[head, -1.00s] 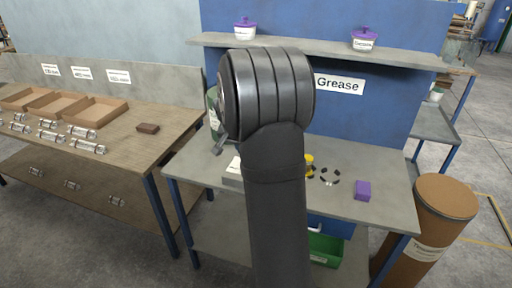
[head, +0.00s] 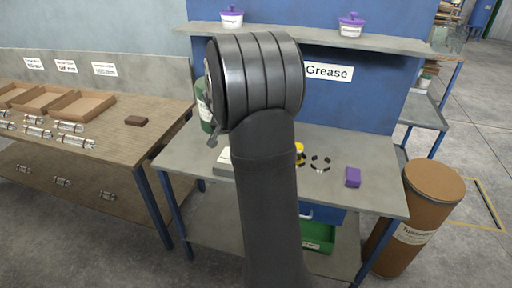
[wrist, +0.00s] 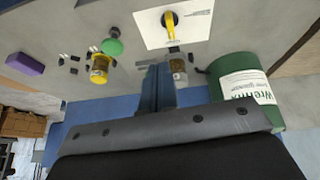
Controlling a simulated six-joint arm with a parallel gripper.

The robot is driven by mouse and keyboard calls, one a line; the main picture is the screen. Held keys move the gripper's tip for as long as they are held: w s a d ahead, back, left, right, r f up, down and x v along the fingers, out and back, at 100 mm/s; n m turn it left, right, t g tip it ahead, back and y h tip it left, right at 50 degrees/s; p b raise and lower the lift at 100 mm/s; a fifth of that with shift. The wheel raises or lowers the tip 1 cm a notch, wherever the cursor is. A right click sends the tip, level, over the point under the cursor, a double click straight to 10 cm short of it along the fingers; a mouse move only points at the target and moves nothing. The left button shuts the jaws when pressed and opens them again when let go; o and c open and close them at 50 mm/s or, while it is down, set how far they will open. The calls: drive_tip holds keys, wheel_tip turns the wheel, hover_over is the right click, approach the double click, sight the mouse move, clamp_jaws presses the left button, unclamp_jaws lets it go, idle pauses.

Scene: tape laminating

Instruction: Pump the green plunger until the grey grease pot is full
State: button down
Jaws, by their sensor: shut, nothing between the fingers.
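In the wrist view, a round green knob (wrist: 111,47), which looks like the plunger, shows beside a small yellow container (wrist: 99,68). The container also shows in the head view (head: 300,153). My gripper (wrist: 156,72) is shut and empty, to the right of the green knob and apart from it in the picture. A small greyish cylinder with an amber band (wrist: 179,70) stands just right of my fingers and is partly hidden. I cannot tell whether it is the grease pot or how full it is. In the head view my arm hides the gripper and the middle of the bench.
A green labelled drum (wrist: 243,92) stands right of the gripper in the wrist view. A white sheet with a yellow part (wrist: 190,22) lies above. A purple block (head: 353,177) and small dark pieces (head: 320,163) lie on the grey bench (head: 380,200). Its right end is mostly clear.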

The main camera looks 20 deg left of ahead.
drive_tip(key=w+d+r+n+t+h, duration=0.2)
drive_tip(key=w+d+r+n+t, duration=0.1)
drive_tip(key=d, duration=0.5)
drive_tip(key=shift+d+r+n+t, duration=0.15)
drive_tip(key=shift+d+n+t, duration=0.25)
drive_tip(key=shift+n, duration=0.5)
drive_tip(key=shift+a, duration=0.1)
drive_tip(key=shift+f, duration=4.4)
drive_tip(key=shift+f, duration=0.15)
drive_tip(key=shift+f, duration=0.25)
drive_tip(key=shift+f, duration=1.35)
drive_tip(key=shift+r, duration=1.75)
